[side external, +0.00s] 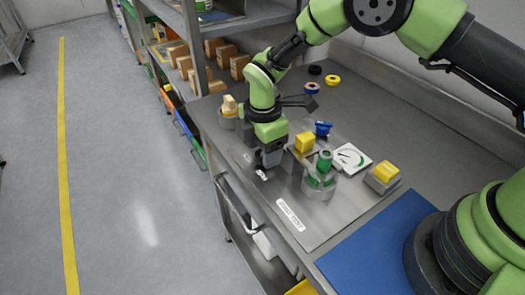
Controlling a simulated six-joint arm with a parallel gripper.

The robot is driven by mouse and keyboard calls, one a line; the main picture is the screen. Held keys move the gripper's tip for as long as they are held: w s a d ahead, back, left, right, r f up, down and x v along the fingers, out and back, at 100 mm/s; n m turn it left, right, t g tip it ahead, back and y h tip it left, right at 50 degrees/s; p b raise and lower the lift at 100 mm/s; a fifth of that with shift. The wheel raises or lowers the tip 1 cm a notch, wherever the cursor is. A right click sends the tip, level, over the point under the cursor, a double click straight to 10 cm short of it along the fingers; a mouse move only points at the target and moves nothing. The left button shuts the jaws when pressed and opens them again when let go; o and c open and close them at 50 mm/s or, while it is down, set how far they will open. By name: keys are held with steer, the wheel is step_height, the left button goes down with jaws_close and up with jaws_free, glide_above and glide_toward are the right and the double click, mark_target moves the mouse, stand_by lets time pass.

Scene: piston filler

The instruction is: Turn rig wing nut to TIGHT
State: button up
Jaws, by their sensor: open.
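My gripper (268,165) points down over the front part of the grey steel plate (310,232), left of the green-and-clear cylinder unit (320,175). Its fingers are open, but the arm hides most of the space between them. Small white labels (262,175) lie on the plate right beside the fingertips, too small to read. I cannot pick out the wing nut for certain; it may be hidden by my gripper. A blue winged part (322,129) stands behind the yellow block, apart from my gripper.
A yellow block (305,142) and a white dial card (351,158) are near the cylinder. A yellow-topped grey box (383,177) stands to the right. A tan-topped round part (229,106) is at left. A blue mat (375,250) covers the front right.

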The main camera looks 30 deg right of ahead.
steer(key=shift+f, duration=0.7)
steer(key=c, duration=0.9)
steer(key=shift+m, duration=0.8)
steer(key=o, duration=0.9)
